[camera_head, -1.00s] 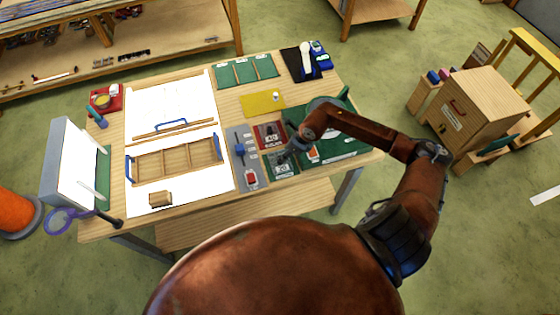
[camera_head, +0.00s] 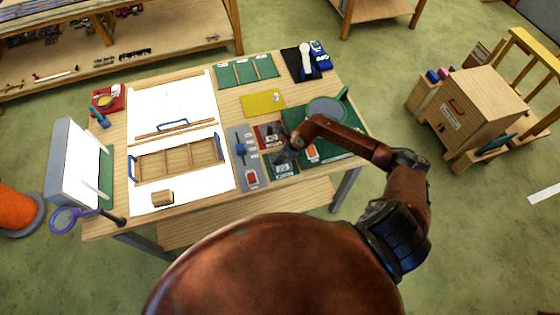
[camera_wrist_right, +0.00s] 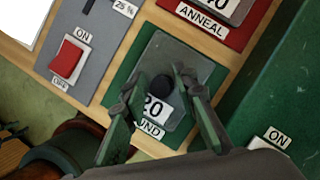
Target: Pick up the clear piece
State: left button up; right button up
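I cannot make out a clear piece for certain in either view. My right gripper (camera_head: 282,157) is over the small green-based control unit at the right part of the table. In the right wrist view, my right gripper (camera_wrist_right: 160,92) is open, with its fingers on either side of the dark round knob (camera_wrist_right: 161,85) of that unit (camera_wrist_right: 175,128). I cannot tell whether they touch it. The label under the knob is partly hidden by the fingers. My left gripper is not in view.
A red ANNEAL unit (camera_head: 270,134) and a grey panel with a red ON/OFF switch (camera_wrist_right: 67,58) lie close beside. A green three-bay tray (camera_head: 247,71), a yellow sheet (camera_head: 262,103), a wooden frame on a white board (camera_head: 179,160) and a round-disc machine (camera_head: 326,109) share the table.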

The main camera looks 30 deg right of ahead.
jog(key=c, duration=0.6)
grip_shut()
jog(key=shift+r, duration=0.15)
